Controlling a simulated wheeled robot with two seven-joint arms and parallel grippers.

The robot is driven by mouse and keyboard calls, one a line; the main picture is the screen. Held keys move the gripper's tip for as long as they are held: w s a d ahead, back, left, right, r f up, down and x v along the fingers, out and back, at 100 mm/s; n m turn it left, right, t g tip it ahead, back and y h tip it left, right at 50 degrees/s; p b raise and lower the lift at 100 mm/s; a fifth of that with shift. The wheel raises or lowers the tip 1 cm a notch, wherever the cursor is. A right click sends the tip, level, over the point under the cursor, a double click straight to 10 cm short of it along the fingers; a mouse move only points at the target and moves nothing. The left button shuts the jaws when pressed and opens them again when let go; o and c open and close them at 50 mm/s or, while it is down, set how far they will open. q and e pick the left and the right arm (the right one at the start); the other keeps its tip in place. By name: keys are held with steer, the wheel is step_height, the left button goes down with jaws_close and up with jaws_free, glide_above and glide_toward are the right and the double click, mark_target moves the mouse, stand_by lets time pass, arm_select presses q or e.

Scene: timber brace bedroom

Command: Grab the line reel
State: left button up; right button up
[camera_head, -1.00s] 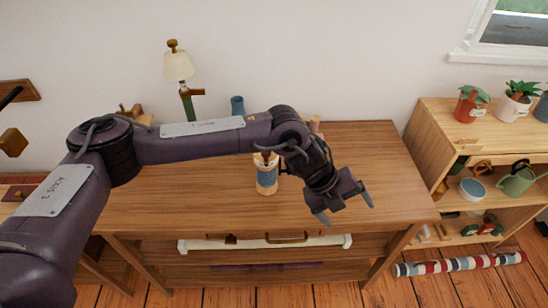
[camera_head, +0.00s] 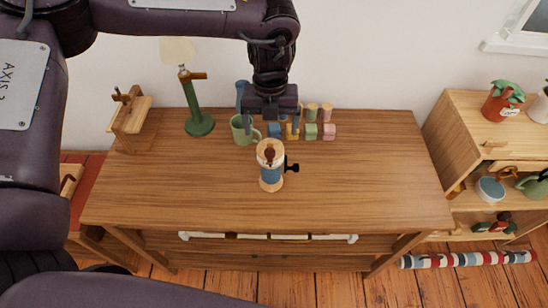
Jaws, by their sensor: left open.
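A small upright wooden cylinder with a blue band and a black side knob (camera_head: 271,168), which looks like the line reel, stands on the wooden table (camera_head: 370,180). My left gripper (camera_head: 269,130) points down just behind and above it in the picture. Its two fingers are spread, with nothing visibly held between them. The fingers appear apart from the reel, though the exact height gap cannot be told. My right gripper is out of view.
A green mug (camera_head: 242,131) stands beside the left finger. A green lamp base (camera_head: 199,124) and a small wooden stand (camera_head: 130,118) are at the back left. The table's front and right are clear.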

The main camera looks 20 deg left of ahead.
mark_target(270, 144)
arm_select(q)
steer(key=shift+s+f+p, duration=0.35)
steer(key=shift+s+f, duration=0.05)
steer(key=shift+f, duration=0.2)
steer(key=shift+s+f+p, duration=0.3)
steer(key=shift+s+f, duration=0.05)
steer(key=shift+f, duration=0.2)
steer(key=f, duration=0.2)
steer(key=w+f+p, duration=0.1)
steer(key=shift+f, duration=0.55)
steer(key=shift+s, duration=0.15)
steer(key=c, duration=1.6)
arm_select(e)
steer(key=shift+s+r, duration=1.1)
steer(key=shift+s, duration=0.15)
arm_select(q)
steer(key=shift+o, duration=0.2)
